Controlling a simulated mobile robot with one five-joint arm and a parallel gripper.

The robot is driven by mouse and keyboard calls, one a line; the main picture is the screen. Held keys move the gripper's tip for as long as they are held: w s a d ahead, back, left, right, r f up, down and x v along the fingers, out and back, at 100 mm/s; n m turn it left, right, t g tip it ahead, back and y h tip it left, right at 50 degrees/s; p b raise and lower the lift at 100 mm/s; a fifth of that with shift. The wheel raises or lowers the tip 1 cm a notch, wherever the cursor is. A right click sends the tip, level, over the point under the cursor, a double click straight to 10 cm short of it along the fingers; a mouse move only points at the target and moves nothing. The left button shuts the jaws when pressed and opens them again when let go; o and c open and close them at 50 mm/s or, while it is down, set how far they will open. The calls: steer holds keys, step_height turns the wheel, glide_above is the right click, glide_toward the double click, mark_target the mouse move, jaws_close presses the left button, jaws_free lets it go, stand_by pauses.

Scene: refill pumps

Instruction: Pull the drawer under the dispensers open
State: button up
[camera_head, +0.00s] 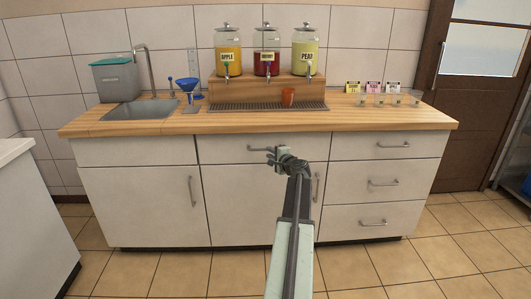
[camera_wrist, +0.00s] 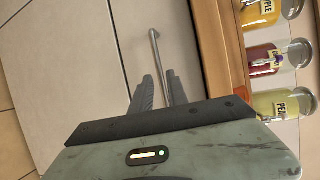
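The drawer (camera_head: 222,151) under the dispensers is a wide pale front below the wooden counter, flush with the fronts beside it. Its grey bar handle (camera_head: 258,149) is partly covered by my gripper (camera_head: 280,156) in the head view. In the wrist view, the handle (camera_wrist: 155,52) runs down between the two fingers of my gripper (camera_wrist: 160,76). The fingers stand apart, with a gap around the bar. I cannot tell whether either finger touches it. The apple (camera_head: 228,53), cherry (camera_head: 266,52) and pear (camera_head: 305,53) dispensers stand on a wooden riser.
The counter edge (camera_head: 170,127) overhangs the drawer. A cabinet door with an upright handle (camera_head: 317,186) is below it. Several drawers (camera_head: 378,183) are at the right, and a sink (camera_head: 150,109) is at the left. The tiled floor in front is clear.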

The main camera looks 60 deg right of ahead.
steer(key=b+x, duration=0.1)
steer(key=x, duration=0.5)
steer(key=shift+w+f, duration=0.15)
jaws_close()
stand_by(1.1)
